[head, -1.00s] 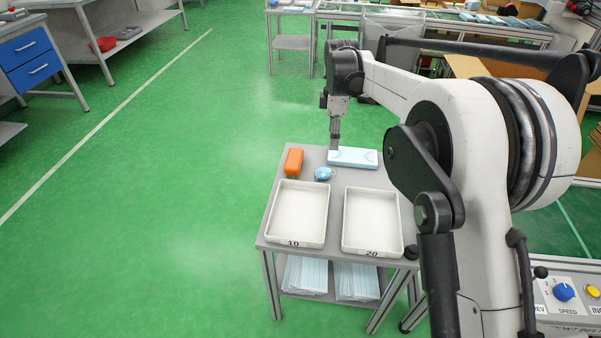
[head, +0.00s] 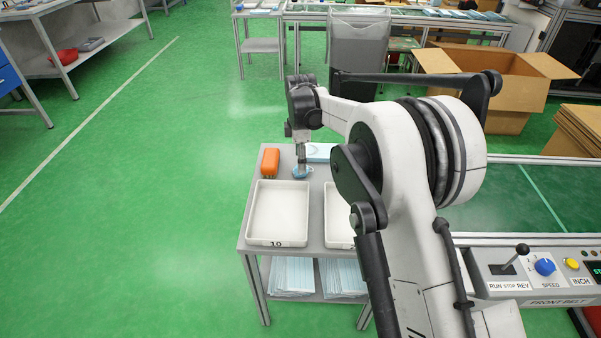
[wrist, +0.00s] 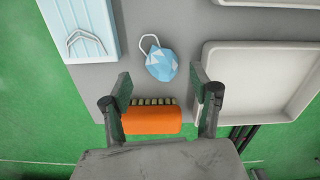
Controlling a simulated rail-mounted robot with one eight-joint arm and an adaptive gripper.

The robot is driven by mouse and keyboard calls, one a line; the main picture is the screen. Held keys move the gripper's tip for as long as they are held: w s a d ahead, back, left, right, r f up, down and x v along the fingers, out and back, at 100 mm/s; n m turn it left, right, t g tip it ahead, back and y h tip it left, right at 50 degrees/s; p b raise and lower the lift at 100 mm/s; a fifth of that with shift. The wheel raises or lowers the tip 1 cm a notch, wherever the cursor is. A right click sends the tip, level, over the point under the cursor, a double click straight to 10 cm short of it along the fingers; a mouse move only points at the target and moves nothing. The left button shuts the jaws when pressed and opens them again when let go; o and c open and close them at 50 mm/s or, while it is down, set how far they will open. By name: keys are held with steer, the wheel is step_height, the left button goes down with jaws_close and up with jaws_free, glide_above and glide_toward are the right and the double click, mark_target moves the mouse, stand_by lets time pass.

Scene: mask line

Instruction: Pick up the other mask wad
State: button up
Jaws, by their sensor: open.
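A crumpled light-blue mask wad (wrist: 161,64) with a white ear loop lies on the grey table. In the wrist view it sits just beyond and between my open fingertips, and nothing is between the fingers. My gripper (wrist: 160,90) points down over the table. In the head view the wad (head: 303,173) is partly hidden by my gripper (head: 302,170), at the table's back part. I cannot tell the exact height of the fingertips above it.
An orange brush (wrist: 150,119) lies close to the wad. A light-blue mask box or stack (wrist: 80,25) is on the other side. White trays marked 10 (head: 278,213) and 20 (head: 338,215) stand in front. A grey bin (head: 358,45) and cardboard box (head: 490,80) are behind.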

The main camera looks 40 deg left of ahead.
step_height(320, 180, down, 4)
steer(key=shift+s+d+f+b, duration=0.1)
steer(key=shift+s+f+b, duration=0.05)
steer(key=shift+b, duration=0.55)
steer(key=c, duration=0.8)
